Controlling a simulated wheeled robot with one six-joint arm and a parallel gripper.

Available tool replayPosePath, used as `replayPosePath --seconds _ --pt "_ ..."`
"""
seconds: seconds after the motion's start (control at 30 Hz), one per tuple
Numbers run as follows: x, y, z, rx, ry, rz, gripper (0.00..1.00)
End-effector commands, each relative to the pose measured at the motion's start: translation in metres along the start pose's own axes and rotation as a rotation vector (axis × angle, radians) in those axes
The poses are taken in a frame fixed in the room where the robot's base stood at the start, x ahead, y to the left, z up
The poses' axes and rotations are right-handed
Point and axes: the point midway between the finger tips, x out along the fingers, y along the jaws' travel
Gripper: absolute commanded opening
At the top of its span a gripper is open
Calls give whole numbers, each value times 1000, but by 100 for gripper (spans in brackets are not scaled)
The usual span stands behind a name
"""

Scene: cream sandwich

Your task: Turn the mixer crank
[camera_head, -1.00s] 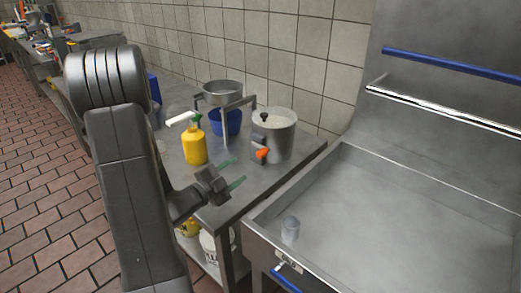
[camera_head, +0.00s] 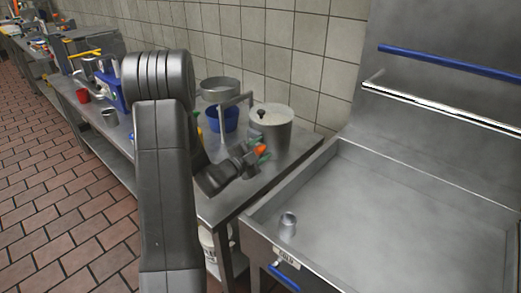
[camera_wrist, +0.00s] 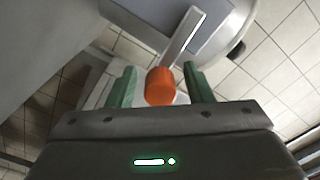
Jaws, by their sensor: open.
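The mixer (camera_head: 271,130) is a silver metal pot with a lid and a dark knob, standing on the steel table beside the wall. Its crank has an orange handle (camera_head: 260,149) on the pot's near side. My gripper (camera_head: 257,154) is right at this handle. In the wrist view the orange handle (camera_wrist: 160,87) sits between the two green fingers of my gripper (camera_wrist: 160,88), with a gap on each side. A grey crank arm (camera_wrist: 183,38) runs up from it toward the pot. My gripper is open.
A blue container (camera_head: 222,118) under a metal bowl on a stand (camera_head: 219,88) is left of the mixer. My arm hides part of the table.

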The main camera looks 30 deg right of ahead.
Motion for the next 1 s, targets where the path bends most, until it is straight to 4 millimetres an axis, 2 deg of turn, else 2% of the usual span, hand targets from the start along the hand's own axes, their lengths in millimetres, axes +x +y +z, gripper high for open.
replayPosePath --seconds 0.13,0.37,0.67,1.0 --pt "0 0 0 0 0 0 47" --pt "0 0 0 0 0 0 2" --pt "0 5 4 29 1 1 0" --pt "-1 16 13 196 -2 1 0"
